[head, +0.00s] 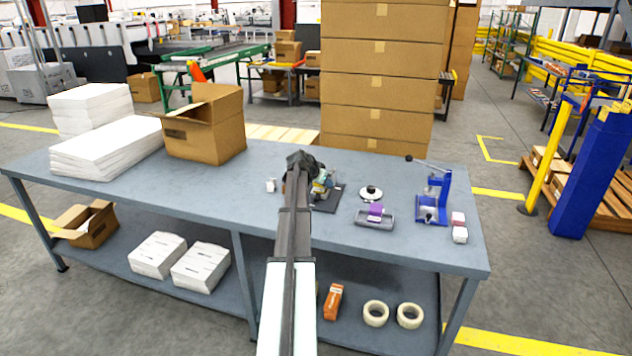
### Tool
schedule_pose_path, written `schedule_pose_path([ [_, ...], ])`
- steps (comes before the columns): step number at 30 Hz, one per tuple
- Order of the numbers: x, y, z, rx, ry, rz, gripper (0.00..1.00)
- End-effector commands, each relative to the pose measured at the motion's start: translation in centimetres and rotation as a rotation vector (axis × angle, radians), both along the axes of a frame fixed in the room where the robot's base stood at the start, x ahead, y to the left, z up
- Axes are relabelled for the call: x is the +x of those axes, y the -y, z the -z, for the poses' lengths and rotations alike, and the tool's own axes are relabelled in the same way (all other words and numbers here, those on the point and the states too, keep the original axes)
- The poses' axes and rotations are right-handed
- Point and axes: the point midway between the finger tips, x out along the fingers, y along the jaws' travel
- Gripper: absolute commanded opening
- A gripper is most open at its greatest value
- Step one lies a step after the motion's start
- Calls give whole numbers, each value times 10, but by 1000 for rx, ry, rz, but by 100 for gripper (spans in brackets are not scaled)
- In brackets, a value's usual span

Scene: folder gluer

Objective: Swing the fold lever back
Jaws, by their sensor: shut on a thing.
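A small fixture (330,196) with a dark flat base stands on the grey-blue table, right of my arm's end. Its upper part shows bits of yellow and light blue, partly hidden by my gripper and arm. My gripper (305,163) is at the fixture's upper left side, seen from behind. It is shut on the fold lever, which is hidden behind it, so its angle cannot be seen.
Right of the fixture are a round silver-and-black item (371,193), a grey tray with a purple block (376,211), a blue lever press (434,200) and small boxes (459,227). A white block (270,185) lies left. An open carton (205,130) and paper stacks (105,148) stand further left.

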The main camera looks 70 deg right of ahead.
Motion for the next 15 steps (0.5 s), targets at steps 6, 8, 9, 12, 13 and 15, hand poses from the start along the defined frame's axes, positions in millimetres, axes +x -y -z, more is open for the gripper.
schedule_pose_path([
  [6,-31,-1,2,5,3,-178,0],
  [8,-38,1,2,5,3,-224,0],
  [9,-42,3,2,5,3,-255,0],
  [12,-52,7,2,6,3,-327,0],
  [13,-55,8,2,6,3,-347,0],
  [15,-61,11,2,7,4,-391,0],
])
